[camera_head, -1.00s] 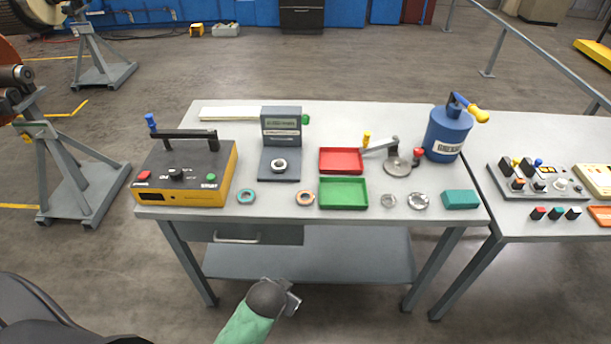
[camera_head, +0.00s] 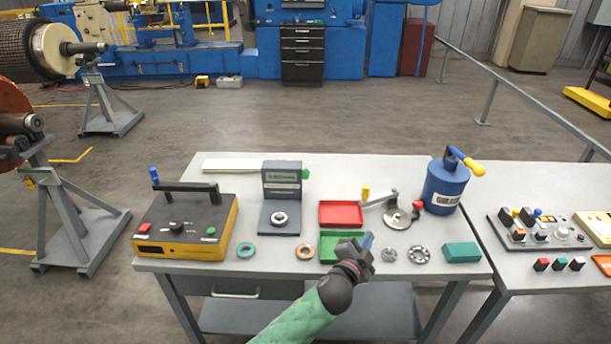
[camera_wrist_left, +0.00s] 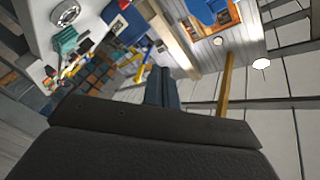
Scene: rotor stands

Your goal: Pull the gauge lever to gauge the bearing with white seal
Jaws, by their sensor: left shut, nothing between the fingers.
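A bearing with a whitish face (camera_head: 279,218) sits on the base of a dark display stand (camera_head: 282,192) with a green knob (camera_head: 305,174) on its right side. My right gripper is out of view.
Teal (camera_head: 246,250), orange (camera_head: 305,251) and silver bearings (camera_head: 389,254) lie along the front edge. A red tray (camera_head: 341,213), green tray (camera_head: 328,247), teal block (camera_head: 461,252), blue canister (camera_head: 446,187) and black-and-yellow box (camera_head: 188,224) stand on the table.

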